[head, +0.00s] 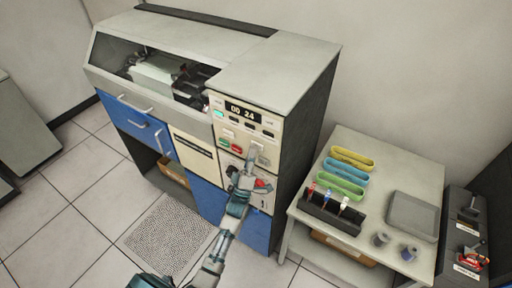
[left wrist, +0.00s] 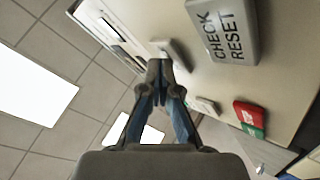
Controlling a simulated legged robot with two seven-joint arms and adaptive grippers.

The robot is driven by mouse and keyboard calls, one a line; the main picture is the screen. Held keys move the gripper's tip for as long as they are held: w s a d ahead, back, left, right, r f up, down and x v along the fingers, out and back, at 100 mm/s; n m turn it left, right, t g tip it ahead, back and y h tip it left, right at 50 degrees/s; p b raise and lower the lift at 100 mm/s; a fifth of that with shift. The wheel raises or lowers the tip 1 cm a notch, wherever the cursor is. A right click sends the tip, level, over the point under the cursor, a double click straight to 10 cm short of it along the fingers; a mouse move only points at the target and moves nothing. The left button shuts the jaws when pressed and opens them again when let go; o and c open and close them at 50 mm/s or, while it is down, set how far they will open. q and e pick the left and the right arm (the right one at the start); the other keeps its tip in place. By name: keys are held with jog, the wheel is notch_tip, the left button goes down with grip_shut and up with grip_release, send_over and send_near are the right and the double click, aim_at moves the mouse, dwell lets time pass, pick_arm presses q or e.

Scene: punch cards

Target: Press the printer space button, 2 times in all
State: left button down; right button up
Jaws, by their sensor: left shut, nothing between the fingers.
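The printer (head: 270,75) is a large grey and blue cabinet with a cream control panel (head: 246,118) and a lit display on its front. My left gripper (head: 248,170) is in front of the lower part of this panel. In the left wrist view its fingers (left wrist: 160,70) are together and empty. Their tips are at a small pale button (left wrist: 174,54); I cannot tell whether they touch it. No space label is readable. A grey CHECK RESET button (left wrist: 226,32) and a red button (left wrist: 250,113) with a green one (left wrist: 250,130) are to the right. My right gripper is not in view.
A side table (head: 345,145) to the right holds coloured trays, a dark rack (head: 328,217), a grey tray (head: 412,214) and small spools. A textured mat (head: 168,237) lies on the tiled floor left of my arm.

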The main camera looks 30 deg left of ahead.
pick_arm(q)
jog(key=shift+s+p, duration=0.35)
jog(key=shift+s, duration=0.45)
jog(key=s, duration=0.1)
jog(key=s+p, duration=0.1)
jog(key=s, duration=0.1)
jog(key=s+p, duration=0.1)
jog(key=s, duration=0.1)
jog(key=shift+a, duration=0.25)
dwell(0.5)
